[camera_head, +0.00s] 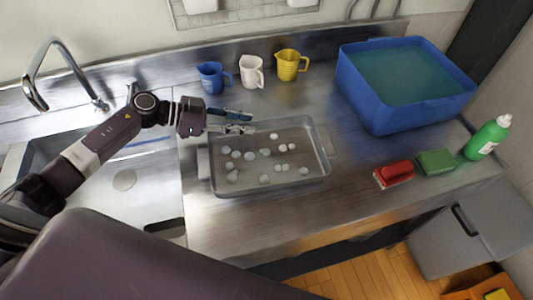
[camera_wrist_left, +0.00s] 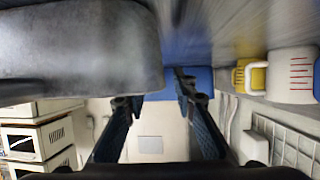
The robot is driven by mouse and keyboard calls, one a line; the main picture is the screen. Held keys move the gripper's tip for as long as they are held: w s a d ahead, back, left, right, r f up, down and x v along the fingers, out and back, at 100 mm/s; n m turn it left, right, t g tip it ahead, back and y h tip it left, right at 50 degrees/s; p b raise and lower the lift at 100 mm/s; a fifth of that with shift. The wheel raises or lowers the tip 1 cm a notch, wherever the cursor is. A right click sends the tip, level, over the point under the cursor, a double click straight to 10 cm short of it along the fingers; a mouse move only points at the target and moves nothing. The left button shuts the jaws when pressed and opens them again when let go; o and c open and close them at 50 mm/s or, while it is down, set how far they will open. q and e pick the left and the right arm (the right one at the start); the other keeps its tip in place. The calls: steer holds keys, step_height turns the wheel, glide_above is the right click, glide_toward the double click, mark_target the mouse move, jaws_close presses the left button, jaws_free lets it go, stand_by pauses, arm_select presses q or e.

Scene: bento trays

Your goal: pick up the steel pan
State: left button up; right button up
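The steel pan (camera_head: 272,188) is a shallow rectangular metal tray with end handles. It lies flat on the steel counter in the head view, with several whitish round bits inside. My left gripper (camera_head: 250,122) is above the pan's far left edge, its fingers pointing right. In the left wrist view the two fingers (camera_wrist_left: 157,95) are spread with nothing between them. My right gripper is not in view.
Blue (camera_head: 212,78), white (camera_head: 251,72) and yellow (camera_head: 289,65) jugs stand behind the pan. A blue water tub (camera_head: 400,118) is at back right. A red brush (camera_head: 394,174), green sponge (camera_head: 435,162) and green bottle (camera_head: 487,138) stand right. The sink (camera_head: 125,210) is left.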

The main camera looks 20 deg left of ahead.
mark_target(260, 123)
arm_select(q)
steer(key=p+x, duration=0.1)
steer(key=x, duration=0.4)
steer(key=shift+w+r, duration=0.1)
steer(key=shift+r, duration=0.1)
steer(key=shift+c, duration=0.2)
jaws_close()
steer(key=shift+r, duration=0.1)
